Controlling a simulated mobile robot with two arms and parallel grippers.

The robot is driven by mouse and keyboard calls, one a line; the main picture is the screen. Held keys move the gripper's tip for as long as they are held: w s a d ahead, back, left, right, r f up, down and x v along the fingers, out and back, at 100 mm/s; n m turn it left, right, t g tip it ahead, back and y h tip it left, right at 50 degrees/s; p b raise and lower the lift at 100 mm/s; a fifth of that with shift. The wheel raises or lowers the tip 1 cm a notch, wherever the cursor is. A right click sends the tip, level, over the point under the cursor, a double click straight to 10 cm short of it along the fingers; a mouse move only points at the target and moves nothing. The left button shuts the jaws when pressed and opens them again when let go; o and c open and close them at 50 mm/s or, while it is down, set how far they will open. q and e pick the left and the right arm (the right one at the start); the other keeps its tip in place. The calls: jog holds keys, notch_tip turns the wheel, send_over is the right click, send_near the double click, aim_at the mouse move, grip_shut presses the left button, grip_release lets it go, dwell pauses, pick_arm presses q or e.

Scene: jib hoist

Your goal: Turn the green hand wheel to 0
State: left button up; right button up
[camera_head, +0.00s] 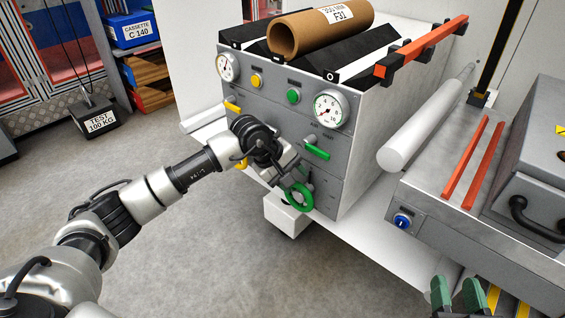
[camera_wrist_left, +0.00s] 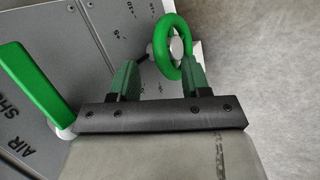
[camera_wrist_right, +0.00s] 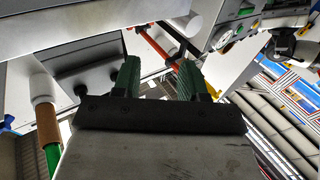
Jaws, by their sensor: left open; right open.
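The green hand wheel (camera_head: 299,209) sits low on the front of the grey control panel (camera_head: 325,185). It also shows in the left wrist view (camera_wrist_left: 159,42), with its pale hub. Small scale numbers are printed beside it, but I cannot read a pointer or setting. My left gripper (camera_wrist_left: 158,72) is open, its green fingers pointing at the wheel's near edge. I cannot tell whether they touch it. In the head view my left gripper is partly hidden by its own wrist. My right gripper (camera_head: 457,292) is open and empty at the bottom right, away from the wheel.
A green lever (camera_head: 317,152) sits above the wheel; it is close to my left gripper in the left wrist view (camera_wrist_left: 30,90). Two gauges (camera_head: 331,109) and yellow levers (camera_head: 232,106) share the panel. A grey bench (camera_head: 440,215) stands at right.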

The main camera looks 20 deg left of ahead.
pick_arm(q)
jog(key=p+v, duration=0.1)
jog(key=v, duration=0.4)
jog(key=shift+r, duration=0.3)
pick_arm(e)
jog(key=f+g, duration=0.2)
jog(key=d+f+g+h, duration=0.1)
jog(key=shift+s+f, duration=0.3)
jog(key=shift+s, duration=0.05)
jog(key=shift+a, duration=0.1)
